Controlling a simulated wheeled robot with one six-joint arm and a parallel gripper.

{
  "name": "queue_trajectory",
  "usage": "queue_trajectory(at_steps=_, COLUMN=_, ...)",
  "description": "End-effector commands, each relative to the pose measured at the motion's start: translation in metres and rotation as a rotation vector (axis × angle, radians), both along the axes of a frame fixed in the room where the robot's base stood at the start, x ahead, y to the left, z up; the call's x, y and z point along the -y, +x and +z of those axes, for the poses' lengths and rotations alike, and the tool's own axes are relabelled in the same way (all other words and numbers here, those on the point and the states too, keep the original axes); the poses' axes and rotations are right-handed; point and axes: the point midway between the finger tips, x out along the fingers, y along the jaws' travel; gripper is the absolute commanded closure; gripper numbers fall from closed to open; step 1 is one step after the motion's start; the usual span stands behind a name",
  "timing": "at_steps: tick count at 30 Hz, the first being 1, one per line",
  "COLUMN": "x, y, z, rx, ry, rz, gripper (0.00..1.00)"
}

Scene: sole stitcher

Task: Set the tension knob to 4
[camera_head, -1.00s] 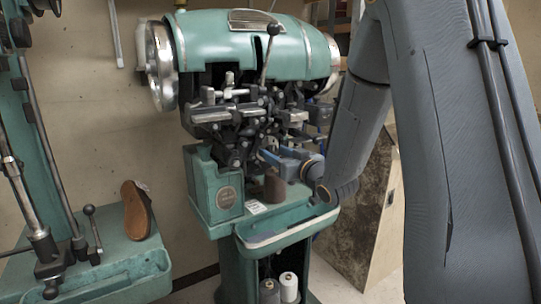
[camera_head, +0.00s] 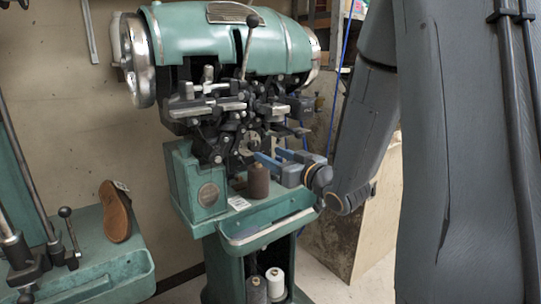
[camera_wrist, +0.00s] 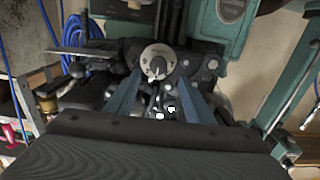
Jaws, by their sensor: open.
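The tension knob (camera_wrist: 157,62) shows in the wrist view as a round pale dial with small marks and a dark grip in its middle. The numbers are too small to read, so its setting cannot be told. In the head view, a small pale disc (camera_head: 252,141) low in the machine's mechanism seems to be this dial. My gripper (camera_head: 268,155) is open, its blue fingers pointing at the mechanism. In the wrist view, the fingers of my gripper (camera_wrist: 157,80) stand apart to either side, just below the dial. They appear empty; contact with the knob cannot be confirmed.
The green sole stitcher (camera_head: 232,45) has levers and arms crowded around the dial. A brown spool (camera_head: 258,182) stands close below my fingers. A green stand (camera_head: 125,270) with a brown shoe sole (camera_head: 115,212) is at the left. Blue cable (camera_wrist: 90,35) hangs behind.

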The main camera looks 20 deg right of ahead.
Motion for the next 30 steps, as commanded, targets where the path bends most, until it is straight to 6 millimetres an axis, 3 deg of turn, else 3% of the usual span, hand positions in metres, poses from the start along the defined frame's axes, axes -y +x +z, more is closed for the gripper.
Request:
queue_trajectory(at_steps=10, x=0.008, y=0.007, z=-0.003, rx=0.032, ry=-0.075, rz=0.064, gripper=0.52)
queue_trajectory(at_steps=21, x=-0.013, y=0.056, z=-0.003, rx=0.033, ry=-0.075, rz=0.065, gripper=0.52)
queue_trajectory(at_steps=30, x=-0.020, y=0.074, z=-0.003, rx=0.034, ry=-0.075, rz=0.063, gripper=0.52)
